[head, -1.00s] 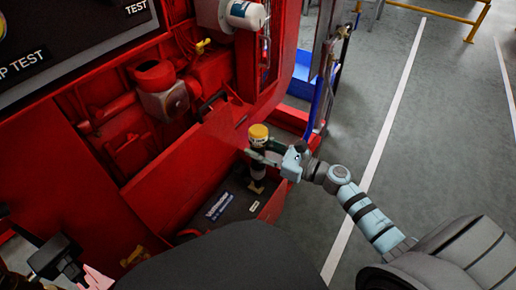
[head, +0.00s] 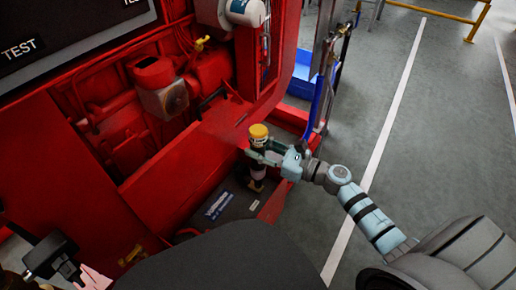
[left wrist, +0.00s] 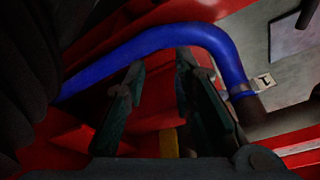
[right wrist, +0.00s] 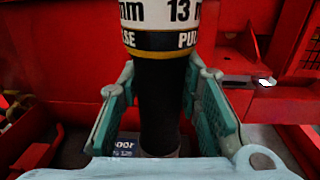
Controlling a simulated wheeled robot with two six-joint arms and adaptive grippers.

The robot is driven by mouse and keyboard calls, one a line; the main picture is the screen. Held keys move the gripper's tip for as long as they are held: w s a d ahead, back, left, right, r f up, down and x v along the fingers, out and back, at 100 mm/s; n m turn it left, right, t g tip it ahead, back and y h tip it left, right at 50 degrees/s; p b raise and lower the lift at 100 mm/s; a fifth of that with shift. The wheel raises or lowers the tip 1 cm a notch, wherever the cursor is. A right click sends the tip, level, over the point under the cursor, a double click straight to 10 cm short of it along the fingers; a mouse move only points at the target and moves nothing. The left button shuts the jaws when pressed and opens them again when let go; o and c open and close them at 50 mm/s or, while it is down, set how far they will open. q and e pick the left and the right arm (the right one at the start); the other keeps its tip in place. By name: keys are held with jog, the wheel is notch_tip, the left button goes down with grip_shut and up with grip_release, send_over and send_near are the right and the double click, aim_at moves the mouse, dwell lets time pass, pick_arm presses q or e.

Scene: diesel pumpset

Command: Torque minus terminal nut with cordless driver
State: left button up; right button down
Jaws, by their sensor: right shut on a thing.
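The cordless driver (head: 258,132) has a yellow top and a dark body, and stands roughly upright above the battery. My right gripper (head: 262,156) is shut around its side. In the right wrist view the driver (right wrist: 160,40) shows a white band marked 13 mm and a black grip between the fingers. The dark battery (head: 225,206) with a white-lettered label sits in the red tray.
The red pumpset frame (head: 75,185) and engine (head: 165,98) fill the left and back. The red tray wall (head: 273,204) rises beside the battery. The blue hose (left wrist: 145,45) crosses above the left fingers. Open grey floor (head: 430,140) lies to the right.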

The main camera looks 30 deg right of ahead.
aim_at(258, 138)
jog(key=shift+f+b, duration=0.2)
jog(key=shift+b, duration=0.1)
dwell(0.4)
jog(key=shift+f, duration=0.2)
jog(key=shift+f+b, duration=0.2)
jog(key=shift+b, duration=0.4)
dwell(1.2)
notch_tip(258, 138, up, 5)
jog(key=p, duration=0.4)
jog(key=shift+r+p, duration=0.15)
jog(key=shift+p, duration=0.25)
